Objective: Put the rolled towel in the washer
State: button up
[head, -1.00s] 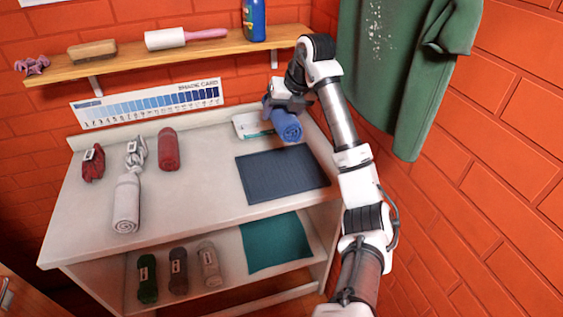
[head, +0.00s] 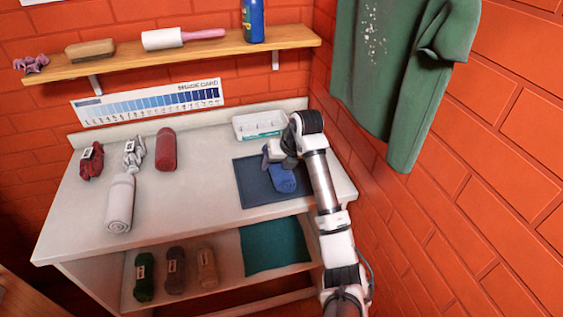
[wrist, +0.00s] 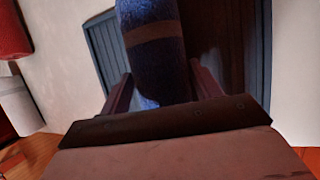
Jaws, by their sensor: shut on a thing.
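My gripper (head: 280,158) is shut on a blue rolled towel (head: 285,182) over the dark blue ribbed mat (head: 255,190) at the right of the bench top. I cannot tell whether the towel touches the mat. In the wrist view the blue towel (wrist: 150,60) with a brownish band lies between my two fingers, with the mat (wrist: 105,50) behind it. A red roll (head: 166,150) and a white roll (head: 119,205) lie on the left half of the bench. No washer shows in these views.
A white tray (head: 243,128) lies behind the mat. Tied red (head: 91,163) and grey (head: 134,155) bundles lie at left. The lower shelf holds several rolls and a teal cloth (head: 272,248). A wooden shelf (head: 130,66) and hanging green garment (head: 385,80) are above. The bench middle is clear.

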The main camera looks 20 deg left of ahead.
jog(key=shift+s, duration=0.15)
jog(key=o, duration=1.1)
jog(key=shift+r, duration=0.25)
jog(key=v, duration=1.1)
jog(key=shift+d+r, duration=0.15)
jog(key=shift+r, duration=0.2)
jog(key=shift+s, duration=0.1)
